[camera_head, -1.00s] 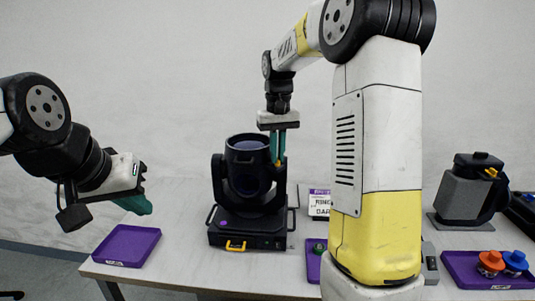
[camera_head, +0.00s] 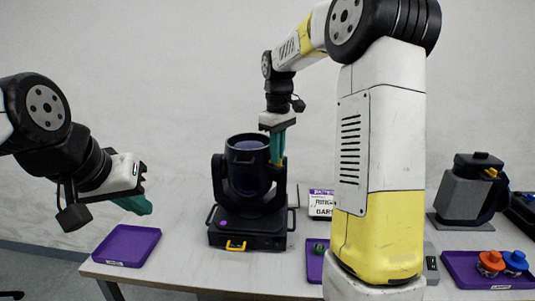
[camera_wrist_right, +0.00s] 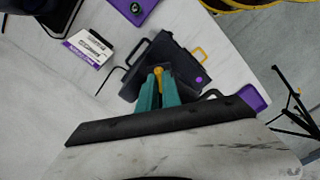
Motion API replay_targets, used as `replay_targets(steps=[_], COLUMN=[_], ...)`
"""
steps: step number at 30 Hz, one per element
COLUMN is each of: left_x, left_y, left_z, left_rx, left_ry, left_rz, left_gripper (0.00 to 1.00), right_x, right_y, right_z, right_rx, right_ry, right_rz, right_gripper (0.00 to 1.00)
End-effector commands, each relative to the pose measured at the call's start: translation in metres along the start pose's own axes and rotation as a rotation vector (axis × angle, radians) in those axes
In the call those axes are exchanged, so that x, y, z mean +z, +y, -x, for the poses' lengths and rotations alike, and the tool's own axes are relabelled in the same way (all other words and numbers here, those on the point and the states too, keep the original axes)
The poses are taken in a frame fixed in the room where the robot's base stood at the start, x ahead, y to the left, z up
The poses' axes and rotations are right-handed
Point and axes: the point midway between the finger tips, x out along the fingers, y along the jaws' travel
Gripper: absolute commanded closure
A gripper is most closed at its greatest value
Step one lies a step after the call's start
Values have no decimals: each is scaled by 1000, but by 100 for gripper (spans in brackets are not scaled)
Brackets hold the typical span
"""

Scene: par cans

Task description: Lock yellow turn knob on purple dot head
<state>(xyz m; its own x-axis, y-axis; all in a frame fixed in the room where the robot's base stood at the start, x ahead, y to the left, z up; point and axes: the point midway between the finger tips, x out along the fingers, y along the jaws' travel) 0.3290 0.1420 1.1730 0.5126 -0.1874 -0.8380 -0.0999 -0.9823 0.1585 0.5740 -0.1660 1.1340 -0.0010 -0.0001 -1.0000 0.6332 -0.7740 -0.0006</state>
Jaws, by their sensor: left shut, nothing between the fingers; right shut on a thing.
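The purple dot head (camera_head: 247,170) is a black moving-head lamp on a black base, upright on the table. Its purple dot (camera_head: 224,222) is at the base's front left and also shows in the right wrist view (camera_wrist_right: 199,80). My right gripper (camera_head: 278,158) points down at the right side of the head. In the right wrist view its teal fingers are shut on the yellow turn knob (camera_wrist_right: 157,71); in the head view the knob is mostly hidden by the fingers. My left gripper (camera_head: 139,206) is shut and empty, left of the head, above the table's left side.
A purple tray (camera_head: 127,246) lies at the table's left front. A yellow handle (camera_head: 236,246) sticks out of the base front. A white card (camera_head: 320,204) stands right of the head. Another purple tray (camera_head: 462,268) holds orange and blue items. A grey lamp (camera_head: 465,190) stands far right.

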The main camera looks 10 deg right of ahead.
Motion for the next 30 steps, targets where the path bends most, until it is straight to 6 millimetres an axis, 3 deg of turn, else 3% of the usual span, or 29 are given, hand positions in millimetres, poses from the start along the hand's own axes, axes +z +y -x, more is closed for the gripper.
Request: replay_targets(steps=[13,15,17,26,30], left_x=[0,0,0,0,0], left_y=[0,0,0,0,0], left_z=[0,0,0,0,0], left_rx=[0,0,0,0,0], left_ry=[0,0,0,0,0], left_rz=[0,0,0,0,0], left_gripper=[100,100,100,100,100], right_x=[-1,-1,0,0,-1], right_y=[1,1,1,0,0], right_z=[2,2,2,1,11], right_rx=[4,4,3,1,2], right_ry=[4,4,4,2,3], right_rz=[11,11,10,10,9], right_gripper=[100,82,70,70,70])
